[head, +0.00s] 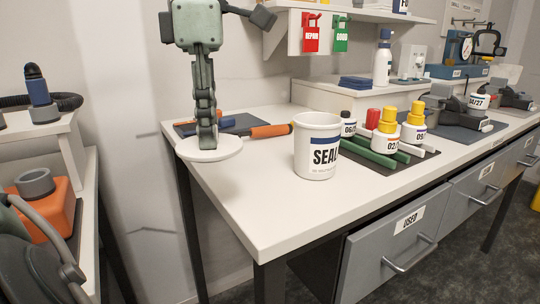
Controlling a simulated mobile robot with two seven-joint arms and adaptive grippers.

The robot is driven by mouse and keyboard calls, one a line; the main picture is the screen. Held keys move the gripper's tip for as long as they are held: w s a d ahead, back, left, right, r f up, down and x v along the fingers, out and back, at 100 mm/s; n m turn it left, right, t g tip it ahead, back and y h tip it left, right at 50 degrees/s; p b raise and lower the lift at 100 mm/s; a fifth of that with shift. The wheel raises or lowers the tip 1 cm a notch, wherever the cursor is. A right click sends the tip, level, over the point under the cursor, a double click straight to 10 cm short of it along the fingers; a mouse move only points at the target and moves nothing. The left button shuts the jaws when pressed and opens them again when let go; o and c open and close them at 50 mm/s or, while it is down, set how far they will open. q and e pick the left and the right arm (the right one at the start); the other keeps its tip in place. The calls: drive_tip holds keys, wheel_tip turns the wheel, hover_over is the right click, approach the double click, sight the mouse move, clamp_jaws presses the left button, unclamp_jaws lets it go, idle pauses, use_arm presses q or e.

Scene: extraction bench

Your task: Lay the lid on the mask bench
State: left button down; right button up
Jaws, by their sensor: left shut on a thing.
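My left gripper (207,138) comes down from the top of the view, shut on a round white lid (222,152). The lid is held roughly level at the left end of the white bench (270,223), its left rim over the bench's edge. I cannot tell whether it touches the top. The fingertips hide the middle of the lid. An open-looking white tub marked SEAL (316,150) stands upright to the right of the lid. My right gripper is not in view.
An orange-handled tool (270,131) and a dark blue mat lie just behind the lid. Right of the tub are several small bottles (387,120) and green bars on a dark mat. The bench front is clear. An orange container (45,207) sits on the left shelving.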

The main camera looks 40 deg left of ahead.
use_arm(q)
drive_tip(key=w+f, duration=0.1)
drive_tip(key=w, duration=0.1)
drive_tip(key=w+f, duration=0.2)
drive_tip(key=w, duration=0.1)
drive_tip(key=w+f, duration=0.2)
drive_tip(key=w, duration=0.1)
drive_tip(key=shift+w+d+p, duration=0.15)
drive_tip(key=shift+d+p, duration=0.15)
drive_tip(key=shift+d, duration=0.1)
drive_tip(key=shift+f, duration=2.05)
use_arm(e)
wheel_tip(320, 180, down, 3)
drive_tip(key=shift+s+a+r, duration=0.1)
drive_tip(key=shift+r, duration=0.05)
use_arm(q)
drive_tip(key=shift+f, duration=0.15)
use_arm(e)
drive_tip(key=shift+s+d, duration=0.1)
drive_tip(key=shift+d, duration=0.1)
use_arm(q)
drive_tip(key=c, duration=1.3)
unclamp_jaws()
drive_tip(key=shift+c, duration=0.2)
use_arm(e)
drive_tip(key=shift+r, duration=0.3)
